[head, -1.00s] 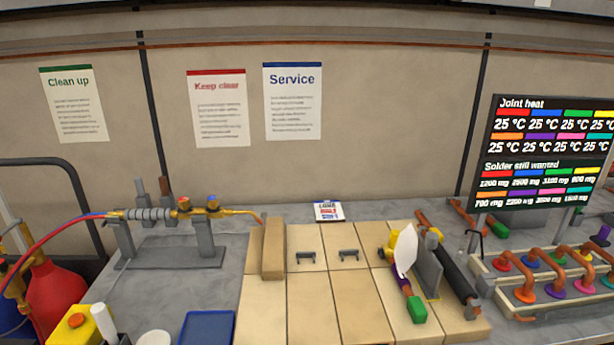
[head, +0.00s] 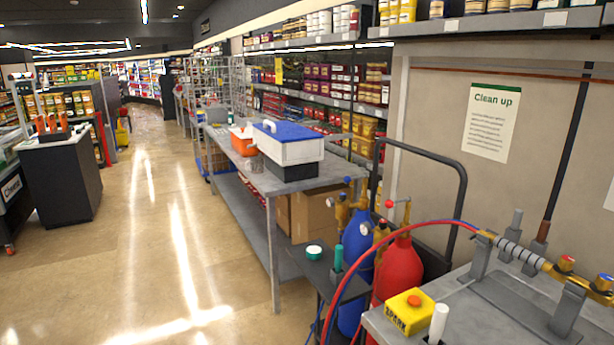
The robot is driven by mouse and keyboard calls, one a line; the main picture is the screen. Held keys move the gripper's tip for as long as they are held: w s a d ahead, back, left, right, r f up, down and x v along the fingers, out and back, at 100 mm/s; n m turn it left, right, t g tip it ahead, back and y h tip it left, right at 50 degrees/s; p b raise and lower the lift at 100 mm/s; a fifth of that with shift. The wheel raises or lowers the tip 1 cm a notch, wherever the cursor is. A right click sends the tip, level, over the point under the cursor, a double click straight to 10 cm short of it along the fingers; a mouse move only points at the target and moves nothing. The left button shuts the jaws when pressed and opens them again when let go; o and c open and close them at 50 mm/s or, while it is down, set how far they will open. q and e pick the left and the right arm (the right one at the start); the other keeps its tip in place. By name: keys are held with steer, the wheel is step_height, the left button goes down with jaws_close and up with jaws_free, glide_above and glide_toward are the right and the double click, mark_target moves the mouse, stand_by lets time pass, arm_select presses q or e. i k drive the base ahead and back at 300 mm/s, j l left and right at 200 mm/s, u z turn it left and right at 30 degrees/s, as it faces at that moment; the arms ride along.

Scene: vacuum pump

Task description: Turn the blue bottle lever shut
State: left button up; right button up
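The blue bottle (head: 357,250) stands upright at the lower middle of the head view, beside the red bottle (head: 400,268). Brass valve fittings (head: 343,212) sit on top of the blue bottle. The red bottle partly hides the blue one. Neither of my grippers is in view.
A black handle frame (head: 440,150) rises behind the bottles. A small dark stand (head: 318,268) is in front of the blue bottle. A grey bench with a yellow box (head: 410,311) is at right. A long table (head: 262,185) stands behind; open floor (head: 150,240) lies left.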

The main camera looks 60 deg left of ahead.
mark_target(347, 179)
steer(key=u, duration=1.55)
steer(key=z, duration=0.15)
steer(key=i+j+z, duration=0.45)
steer(key=z, duration=0.25)
steer(key=i+j+z, duration=0.15)
steer(key=j+z, duration=0.2)
